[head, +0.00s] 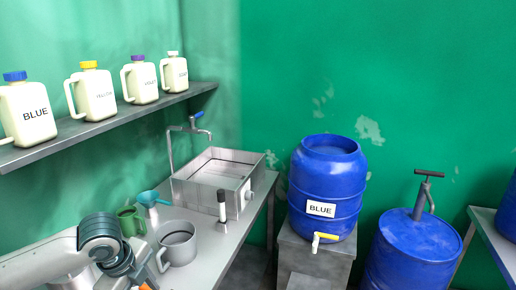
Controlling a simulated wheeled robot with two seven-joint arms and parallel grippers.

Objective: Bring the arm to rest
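My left arm (45,262) comes in at the lower left, over the near end of the metal counter. Its dark ringed joint (100,228) is left of a grey mug (177,245) and in front of a green mug (130,221). I cannot make out any gripper fingers on this arm. Dark parts and a small orange piece show beside the joint at the bottom edge, partly hidden. My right arm and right gripper do not show.
Jugs line a shelf (110,122) above. A blue barrel (327,185) stands on a metal stand; a blue drum (412,250) is to its right.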

